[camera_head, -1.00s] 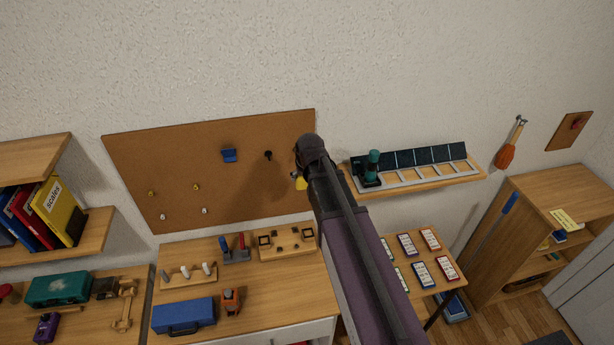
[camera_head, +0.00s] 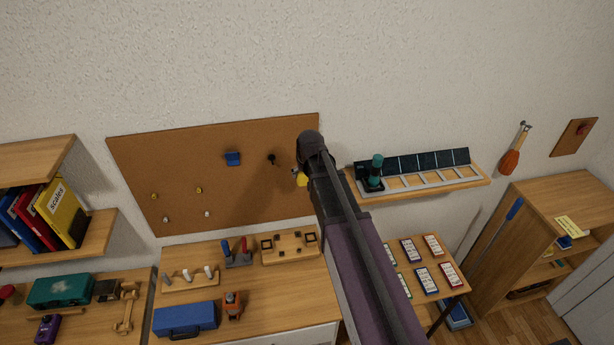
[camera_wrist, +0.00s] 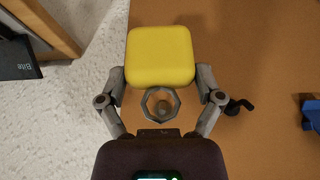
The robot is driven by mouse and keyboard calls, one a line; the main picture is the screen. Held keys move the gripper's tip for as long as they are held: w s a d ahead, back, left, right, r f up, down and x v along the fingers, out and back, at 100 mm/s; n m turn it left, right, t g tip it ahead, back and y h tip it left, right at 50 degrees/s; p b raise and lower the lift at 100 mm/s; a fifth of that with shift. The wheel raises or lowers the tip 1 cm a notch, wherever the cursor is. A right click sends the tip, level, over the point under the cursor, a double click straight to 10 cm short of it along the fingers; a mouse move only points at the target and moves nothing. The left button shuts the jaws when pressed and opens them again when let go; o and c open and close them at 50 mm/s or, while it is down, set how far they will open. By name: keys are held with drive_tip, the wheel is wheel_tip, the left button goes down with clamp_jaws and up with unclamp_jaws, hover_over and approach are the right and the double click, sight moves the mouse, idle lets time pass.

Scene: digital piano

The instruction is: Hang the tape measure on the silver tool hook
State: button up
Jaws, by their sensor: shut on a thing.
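The yellow tape measure (camera_wrist: 160,56) is held between the two fingers of my gripper (camera_wrist: 161,82) in the wrist view. A grey angular ring (camera_wrist: 146,106) sits at its edge on my palm's side. A small grey round knob (camera_wrist: 163,108) shows inside the ring. It may be the silver hook's tip; I cannot tell if the ring is around it or just in front. In the head view, a bit of the tape measure (camera_head: 301,180) shows left of my wrist, in front of the brown board's right part. My arm hides the rest there.
A shelf (camera_head: 440,185) with dark panels and a teal tool stands right of my arm. The desk below holds several items.

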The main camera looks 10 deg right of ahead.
drive_tip(key=shift+w+f, duration=0.15)
drive_tip(key=shift+w, duration=1.55)
drive_tip(key=shift+w+f, duration=0.1)
drive_tip(key=shift+w, duration=1.6)
drive_tip(key=shift+d+f+b, duration=0.1)
drive_tip(key=shift+f+b, duration=0.45)
drive_tip(key=shift+b, duration=0.2)
drive_tip(key=shift+f, duration=0.15)
drive_tip(key=o, duration=0.9)
drive_tip(key=shift+o, duration=0.2)
drive_tip(key=shift+p+v, duration=2.2)
drive_tip(key=shift+v, duration=0.35)
drive_tip(key=shift+f, duration=0.1)
